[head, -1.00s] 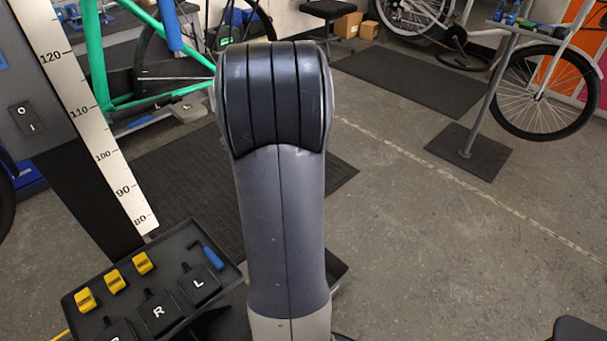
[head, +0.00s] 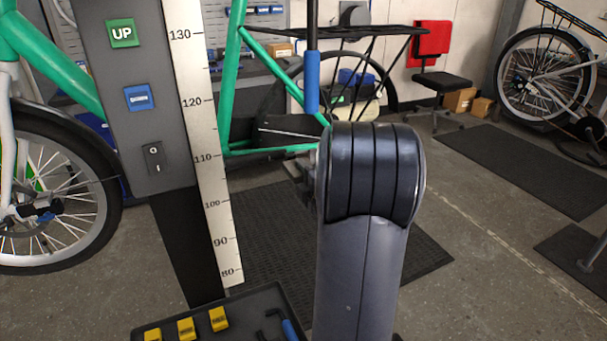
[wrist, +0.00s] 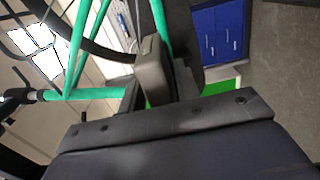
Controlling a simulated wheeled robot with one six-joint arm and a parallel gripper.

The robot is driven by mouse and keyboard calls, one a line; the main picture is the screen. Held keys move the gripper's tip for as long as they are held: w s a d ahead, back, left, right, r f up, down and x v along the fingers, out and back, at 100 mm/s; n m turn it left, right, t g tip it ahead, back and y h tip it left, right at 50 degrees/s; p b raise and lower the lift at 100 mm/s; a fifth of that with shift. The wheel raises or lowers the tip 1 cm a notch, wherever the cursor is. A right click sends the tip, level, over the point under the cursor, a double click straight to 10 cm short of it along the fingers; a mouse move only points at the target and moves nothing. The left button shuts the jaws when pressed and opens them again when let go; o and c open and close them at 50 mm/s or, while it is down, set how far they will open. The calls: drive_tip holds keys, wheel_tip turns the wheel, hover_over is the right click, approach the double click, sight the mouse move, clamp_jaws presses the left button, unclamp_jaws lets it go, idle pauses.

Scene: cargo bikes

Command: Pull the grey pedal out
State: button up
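A grey block (wrist: 152,70) that looks like the pedal stands near the green bike frame (wrist: 90,94), just beyond a wide dark part with bolts along the wrist view's lower edge. That dark part looks like the body of my gripper (wrist: 160,125), but no separate fingertips show. I see no gap between the dark part and the block, and cannot tell whether they touch. In the head view my arm hides most of the area by the crank, and the pedal cannot be made out there. The green bike (head: 225,90) stands behind the lift post.
A dark post with UP button (head: 123,33) and height scale (head: 205,120) stands left of my arm. A tray (head: 268,298) with yellow pieces and a blue-handled tool is in front. A blue-handled bar (head: 312,82) hangs behind my arm.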

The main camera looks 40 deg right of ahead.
clamp_jaws()
drive_tip(key=shift+s, duration=0.1)
drive_tip(key=b+v, duration=0.1)
drive_tip(key=v, duration=0.6)
drive_tip(key=shift+s+b, duration=0.2)
drive_tip(key=shift+b, duration=0.2)
idle(1.6)
idle(0.6)
